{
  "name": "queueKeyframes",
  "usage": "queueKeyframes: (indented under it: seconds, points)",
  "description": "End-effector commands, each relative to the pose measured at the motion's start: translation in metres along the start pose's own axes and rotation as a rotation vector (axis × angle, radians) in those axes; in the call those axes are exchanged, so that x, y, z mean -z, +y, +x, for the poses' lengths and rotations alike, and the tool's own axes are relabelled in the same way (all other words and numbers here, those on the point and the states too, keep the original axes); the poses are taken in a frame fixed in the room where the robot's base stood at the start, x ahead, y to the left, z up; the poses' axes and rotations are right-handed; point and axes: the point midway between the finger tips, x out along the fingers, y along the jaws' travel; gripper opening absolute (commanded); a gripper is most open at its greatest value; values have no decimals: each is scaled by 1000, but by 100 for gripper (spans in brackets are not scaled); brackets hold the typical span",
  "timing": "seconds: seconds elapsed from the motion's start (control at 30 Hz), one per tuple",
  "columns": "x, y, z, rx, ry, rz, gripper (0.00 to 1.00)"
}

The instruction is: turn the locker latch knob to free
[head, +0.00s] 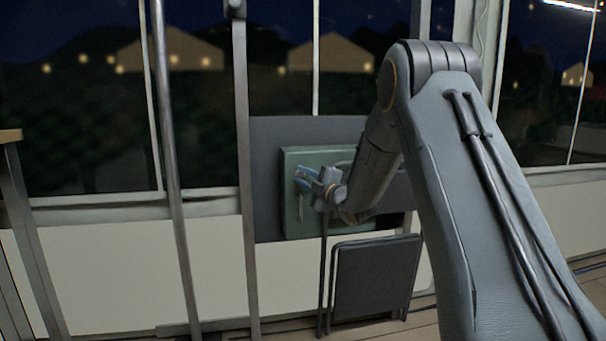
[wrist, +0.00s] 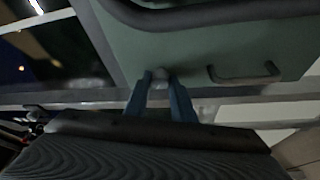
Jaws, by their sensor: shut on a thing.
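The locker (head: 318,156) is a flat green box on a dark panel below the window. Its green face also shows in the wrist view (wrist: 220,42), with a grey bar handle (wrist: 244,77) to the right of the knob. The small grey latch knob (wrist: 160,74) sits near the edge of that face, between my blue fingertips. My gripper (head: 302,179) is at the locker's left part and is shut on the knob. In the head view my gripper hides the knob. The knob's marking or turn angle cannot be read.
A dark folded seat or panel (head: 372,279) stands below the locker. Two upright metal poles (head: 173,160) and (head: 245,160) rise left of it. A wooden-topped table edge (head: 10,136) is at far left. Some floor shows at lower right.

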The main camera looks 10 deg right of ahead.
Motion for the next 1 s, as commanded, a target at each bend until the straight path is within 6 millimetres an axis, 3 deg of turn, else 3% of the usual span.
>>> queueKeyframes:
  seconds: [0.5,1.0]
  points:
    - [1,3,0,153,0,-366,0]
    - [1,2,0,196,0,-470,0]
